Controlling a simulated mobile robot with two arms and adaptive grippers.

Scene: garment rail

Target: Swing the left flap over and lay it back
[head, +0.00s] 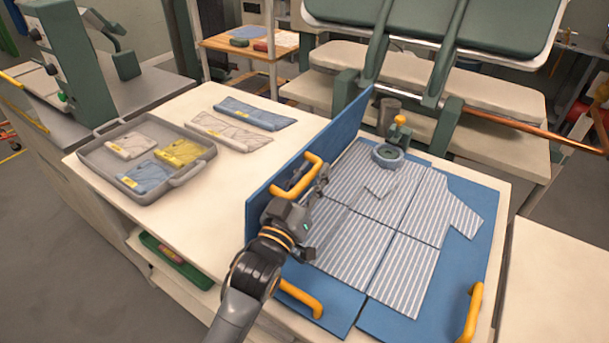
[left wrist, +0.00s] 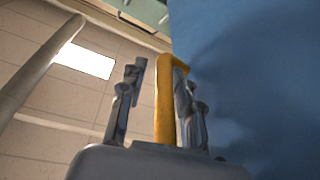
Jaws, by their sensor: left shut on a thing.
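The left flap (head: 340,128) of the blue folding board stands on edge, roughly upright, along the left side of the striped shirt (head: 345,240). My left gripper (head: 316,186) is shut on the flap's yellow handle (head: 311,158). In the left wrist view the handle (left wrist: 164,105) stands between the fingers, close to the right one, with the blue flap (left wrist: 250,70) filling the right side. The shirt lies flat on the board's other panels (head: 465,270). My right gripper is out of view.
A grey-blue ring (head: 388,157) sits at the shirt's far edge, near a yellow knob (head: 400,120). Other yellow handles stand at the front (head: 303,298) and right (head: 471,313). A tray (head: 95,165) of folded garments is at left; bare tabletop (head: 225,175) lies between.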

